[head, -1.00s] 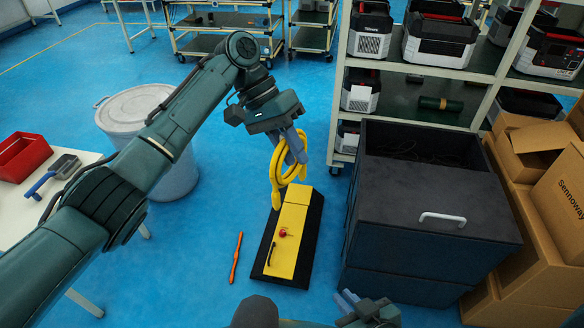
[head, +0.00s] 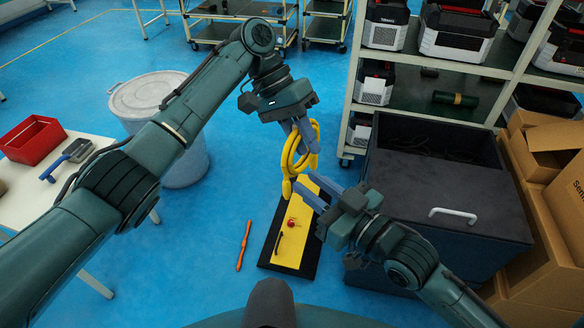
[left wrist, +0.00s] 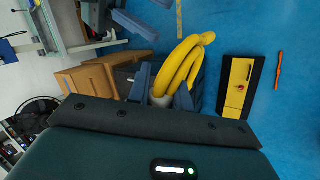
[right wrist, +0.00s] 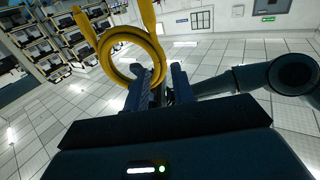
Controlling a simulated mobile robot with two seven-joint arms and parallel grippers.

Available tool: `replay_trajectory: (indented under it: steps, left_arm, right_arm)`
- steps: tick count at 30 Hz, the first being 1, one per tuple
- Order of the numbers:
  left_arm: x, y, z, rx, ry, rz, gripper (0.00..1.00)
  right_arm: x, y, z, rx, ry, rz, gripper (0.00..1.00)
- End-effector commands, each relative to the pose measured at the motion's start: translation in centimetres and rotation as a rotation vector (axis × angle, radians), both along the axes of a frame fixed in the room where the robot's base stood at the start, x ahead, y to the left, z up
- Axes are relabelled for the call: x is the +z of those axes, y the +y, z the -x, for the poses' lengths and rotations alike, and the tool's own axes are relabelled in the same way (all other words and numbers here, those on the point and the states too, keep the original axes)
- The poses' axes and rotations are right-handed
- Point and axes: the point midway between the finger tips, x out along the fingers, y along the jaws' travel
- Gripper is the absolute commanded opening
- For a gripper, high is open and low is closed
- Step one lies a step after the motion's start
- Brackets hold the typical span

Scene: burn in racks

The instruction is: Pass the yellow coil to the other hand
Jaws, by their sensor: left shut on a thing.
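The yellow coil (head: 289,165) hangs in loops from my left gripper (head: 301,137), which is shut on it above the floor. In the left wrist view the coil (left wrist: 182,66) passes between the two fingers. My right gripper (head: 316,190) is open, with its fingers apart, just below and right of the coil. In the left wrist view the right gripper's fingers (left wrist: 148,14) show at the top, apart from the coil. In the right wrist view the coil (right wrist: 108,62) lies ahead and left of the fingers; whether it touches them I cannot tell.
A yellow-topped black platform (head: 298,228) and an orange tool (head: 244,246) lie on the blue floor below. A dark bin (head: 445,190) stands right, beside cardboard boxes (head: 545,205) and a shelf rack (head: 470,112). A grey barrel (head: 185,165) and white table (head: 60,210) stand left.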

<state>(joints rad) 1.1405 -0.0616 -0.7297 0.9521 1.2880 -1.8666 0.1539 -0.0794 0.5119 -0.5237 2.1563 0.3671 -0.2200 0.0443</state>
Motion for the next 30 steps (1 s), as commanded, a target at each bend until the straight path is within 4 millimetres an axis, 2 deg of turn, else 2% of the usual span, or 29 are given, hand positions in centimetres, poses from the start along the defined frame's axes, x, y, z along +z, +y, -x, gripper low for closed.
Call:
replay_trajectory:
  steps: [6, 12, 25, 30]
  left_arm:
    - [0.0, 0.0, 0.0, 0.000, -0.001, 0.001, 0.00]
    - [0.1, 0.0, 0.0, 0.000, 0.000, 0.002, 0.00]
    - [0.1, -0.1, 0.0, -0.001, -0.001, 0.002, 0.00]
    - [0.1, -0.1, 0.0, -0.001, -0.001, 0.003, 0.00]
  right_arm:
    - [0.1, 2.8, -3.3, -0.001, -0.002, -0.001, 0.25]
    - [0.0, 4.4, -5.2, 0.000, 0.000, -0.001, 0.25]
    - [0.0, 5.0, -5.8, 0.000, 0.001, 0.001, 0.25]
    - [0.0, 5.0, -5.8, 0.001, 0.001, 0.001, 0.12]
